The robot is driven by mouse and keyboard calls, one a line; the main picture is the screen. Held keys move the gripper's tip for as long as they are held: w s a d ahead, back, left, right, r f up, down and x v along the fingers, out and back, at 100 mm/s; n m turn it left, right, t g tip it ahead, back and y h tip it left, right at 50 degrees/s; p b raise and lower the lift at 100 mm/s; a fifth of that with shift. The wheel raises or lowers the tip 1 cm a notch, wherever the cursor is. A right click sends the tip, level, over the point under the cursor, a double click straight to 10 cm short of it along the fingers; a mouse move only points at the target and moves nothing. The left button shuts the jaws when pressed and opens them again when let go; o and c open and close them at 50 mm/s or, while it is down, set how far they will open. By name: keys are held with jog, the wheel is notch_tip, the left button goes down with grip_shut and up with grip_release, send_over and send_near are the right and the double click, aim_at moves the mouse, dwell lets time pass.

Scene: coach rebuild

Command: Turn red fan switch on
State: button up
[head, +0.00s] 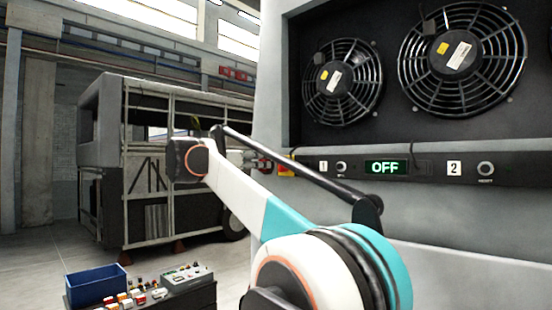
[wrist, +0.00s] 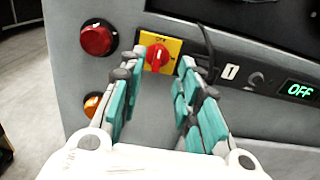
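The red fan switch (wrist: 158,56) is a red rotary knob on a yellow plate (wrist: 174,45) in the wrist view. Its handle stands roughly upright. My gripper (wrist: 160,72) is open, with its teal-padded fingers on either side of and just below the knob. I cannot tell whether a fingertip touches it. In the head view, part of the yellow plate (head: 288,170) shows behind my arm, and the knob is mostly hidden. A green "OFF" display (wrist: 299,90) is lit to the right; it also shows in the head view (head: 385,167).
A red round lamp (wrist: 97,39) and an orange lamp (wrist: 93,104) sit left of the switch. A black cable (wrist: 208,50) hangs right of it. Two fans (head: 463,57) are above the panel. A blue bin (head: 96,286) stands on a cart at lower left.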

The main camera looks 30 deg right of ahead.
aim_at(282, 166)
jog(key=p+x, duration=0.1)
jog(key=x, duration=0.7)
jog(key=shift+p, duration=0.35)
jog(key=shift+d, duration=0.15)
grip_shut()
